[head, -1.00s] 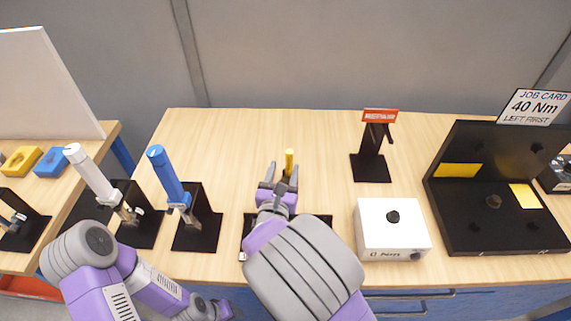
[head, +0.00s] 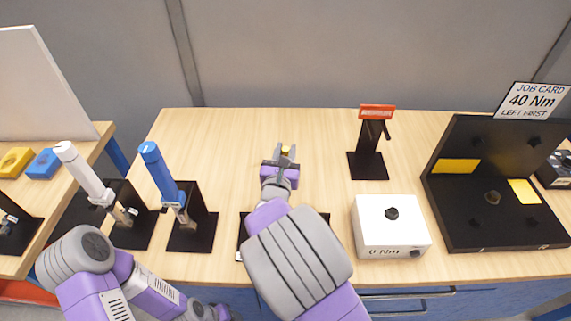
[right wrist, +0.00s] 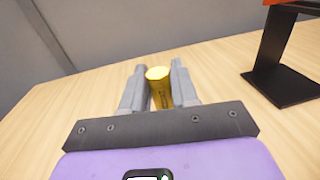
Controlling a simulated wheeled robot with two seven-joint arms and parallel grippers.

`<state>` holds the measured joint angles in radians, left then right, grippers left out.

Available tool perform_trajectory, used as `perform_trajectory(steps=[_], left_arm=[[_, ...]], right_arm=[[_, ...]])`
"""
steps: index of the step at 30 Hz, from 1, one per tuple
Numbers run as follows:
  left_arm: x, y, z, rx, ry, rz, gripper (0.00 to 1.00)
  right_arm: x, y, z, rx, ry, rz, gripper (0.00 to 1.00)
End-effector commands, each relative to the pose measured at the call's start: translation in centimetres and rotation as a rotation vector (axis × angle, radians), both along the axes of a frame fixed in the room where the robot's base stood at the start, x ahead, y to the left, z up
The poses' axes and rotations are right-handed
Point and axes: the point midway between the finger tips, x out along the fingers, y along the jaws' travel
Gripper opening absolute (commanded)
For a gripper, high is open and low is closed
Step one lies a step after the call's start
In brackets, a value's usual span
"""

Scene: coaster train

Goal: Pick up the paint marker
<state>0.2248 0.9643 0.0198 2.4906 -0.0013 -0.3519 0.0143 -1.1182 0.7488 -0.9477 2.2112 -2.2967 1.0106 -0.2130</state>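The paint marker (head: 286,149) is a yellow upright cylinder at the middle of the bench. In the right wrist view the marker (right wrist: 159,88) stands between the two grey fingers, its pale round top showing. My right gripper (head: 285,154) reaches in from the front with a finger on each side of it. In the right wrist view the gripper (right wrist: 159,90) looks closed on the marker, with no clear gap at either side. The marker's lower part is hidden by the gripper.
A blue-handled tool (head: 164,175) and a white-handled tool (head: 84,172) stand in black holders at left. The bench behind the gripper is clear.

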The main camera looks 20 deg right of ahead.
Motion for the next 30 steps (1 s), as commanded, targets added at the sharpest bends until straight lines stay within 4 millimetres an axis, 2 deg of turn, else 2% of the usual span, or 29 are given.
perform_trajectory(steps=[1,3,11,14,24,30], left_arm=[[0.0,0.0,0.0,0.000,0.000,0.000,0.51],[0.0,0.0,0.0,0.000,0.000,0.000,0.51],[0.0,0.0,0.2,0.000,0.000,0.000,0.51],[0.0,0.0,0.9,0.000,0.000,0.000,0.51],[0.0,0.0,3.9,0.000,0.000,0.000,0.51],[0.0,0.0,4.4,0.000,0.000,0.000,0.51]], right_arm=[[0.0,0.0,0.0,0.000,0.000,0.000,0.07],[0.0,0.0,0.0,0.000,0.000,0.000,0.00],[0.0,0.0,0.4,0.002,-0.001,0.000,0.00],[0.0,0.0,1.8,0.004,-0.003,0.000,0.00],[0.0,0.0,8.5,0.004,-0.003,0.000,0.00],[0.0,0.0,10.0,0.001,0.000,0.000,0.00]])
